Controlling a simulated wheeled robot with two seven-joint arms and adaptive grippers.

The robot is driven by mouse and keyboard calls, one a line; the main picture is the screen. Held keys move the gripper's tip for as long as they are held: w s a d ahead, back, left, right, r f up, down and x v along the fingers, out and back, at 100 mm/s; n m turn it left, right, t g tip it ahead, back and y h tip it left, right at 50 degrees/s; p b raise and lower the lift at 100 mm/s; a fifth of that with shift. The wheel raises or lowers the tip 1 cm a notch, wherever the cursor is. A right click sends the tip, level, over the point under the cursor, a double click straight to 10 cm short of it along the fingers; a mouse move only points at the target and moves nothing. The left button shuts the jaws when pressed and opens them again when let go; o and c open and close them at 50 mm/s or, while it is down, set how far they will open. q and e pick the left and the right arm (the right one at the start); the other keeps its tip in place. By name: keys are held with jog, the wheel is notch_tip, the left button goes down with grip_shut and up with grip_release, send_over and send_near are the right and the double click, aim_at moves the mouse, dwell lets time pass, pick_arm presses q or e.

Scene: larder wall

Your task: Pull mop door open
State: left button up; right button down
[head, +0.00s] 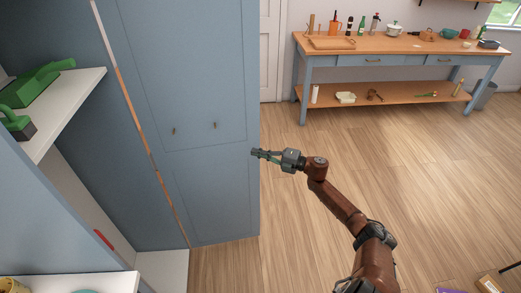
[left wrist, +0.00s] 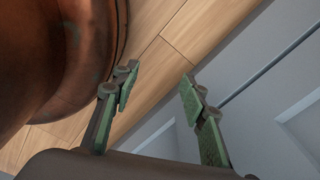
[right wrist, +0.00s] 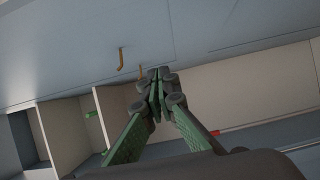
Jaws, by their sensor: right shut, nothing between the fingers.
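The mop door seems to be the tall blue panel (head: 195,75) in the head view; it stands swung out from the cabinet, with a thin strip of light and floor along its left edge. Two small brass hooks, one (head: 174,131) left of the other (head: 215,125), are on the face toward me. My right gripper (head: 255,153) is shut and empty at the panel's right edge; I cannot tell whether it touches. The right wrist view shows its closed fingers (right wrist: 156,88) before the hooked panel (right wrist: 70,50). My left gripper (left wrist: 158,88) is open and empty. No mop shows.
Open cabinet shelves (head: 75,100) hold green items at the left. A blue workbench (head: 400,48) with a wooden top stands at the back right. The wooden floor (head: 440,170) between is mostly clear. A box (head: 490,284) lies at the bottom right.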

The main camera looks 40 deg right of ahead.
pick_arm(q)
jog(key=shift+s+r, duration=0.2)
pick_arm(e)
jog(key=d+v, duration=0.1)
jog(key=v, duration=0.9)
